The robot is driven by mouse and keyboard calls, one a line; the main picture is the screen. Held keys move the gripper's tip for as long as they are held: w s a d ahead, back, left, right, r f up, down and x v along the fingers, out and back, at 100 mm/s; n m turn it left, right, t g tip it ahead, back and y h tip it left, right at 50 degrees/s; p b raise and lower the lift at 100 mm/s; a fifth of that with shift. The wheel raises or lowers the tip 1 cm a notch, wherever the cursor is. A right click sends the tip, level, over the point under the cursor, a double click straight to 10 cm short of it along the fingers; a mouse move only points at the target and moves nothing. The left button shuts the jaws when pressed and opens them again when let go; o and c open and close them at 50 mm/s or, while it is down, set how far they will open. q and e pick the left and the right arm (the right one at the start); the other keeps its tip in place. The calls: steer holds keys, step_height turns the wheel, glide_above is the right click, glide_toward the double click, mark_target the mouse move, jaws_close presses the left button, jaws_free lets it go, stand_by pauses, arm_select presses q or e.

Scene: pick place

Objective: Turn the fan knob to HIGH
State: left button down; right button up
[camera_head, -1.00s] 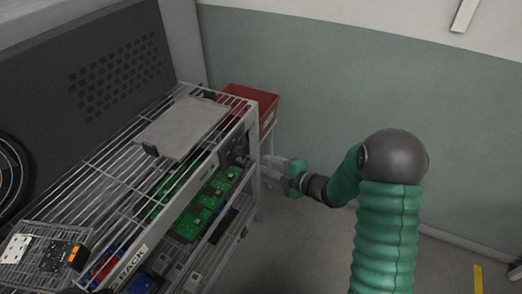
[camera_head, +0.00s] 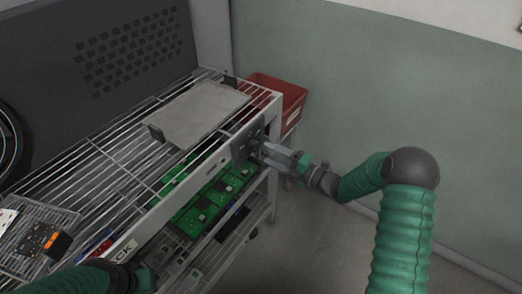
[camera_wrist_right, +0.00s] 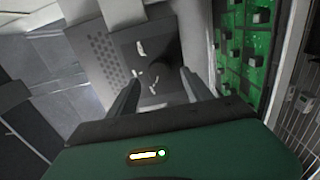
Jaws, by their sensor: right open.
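A dark control panel (camera_head: 247,143) is mounted at the far end of the wire rack's front rail. The dark round knob (camera_wrist_right: 161,73) shows on it in the right wrist view, with white marks around it that are too small to read. My right gripper (camera_head: 268,153) reaches the panel from the right. In the right wrist view its open fingers (camera_wrist_right: 160,78) point at the panel, one on each side of the knob; I cannot tell whether they touch it. My left gripper (camera_head: 146,279) is at the bottom left, by the rack's front edge, with its fingers not clearly visible.
The wire rack (camera_head: 125,178) carries a grey flat plate (camera_head: 200,112) on top and green circuit boards (camera_head: 205,205) below. A red bin (camera_head: 285,97) stands behind its far end. A small black device with an orange part (camera_head: 56,243) lies at left. Floor right of the rack is clear.

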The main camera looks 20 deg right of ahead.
mark_target(257, 148)
steer(key=x, duration=0.4)
steer(key=shift+w+a+r, duration=0.1)
steer(key=shift+a, duration=0.3)
steer(key=shift+d, duration=0.2)
steer(key=c, duration=0.8)
jaws_close()
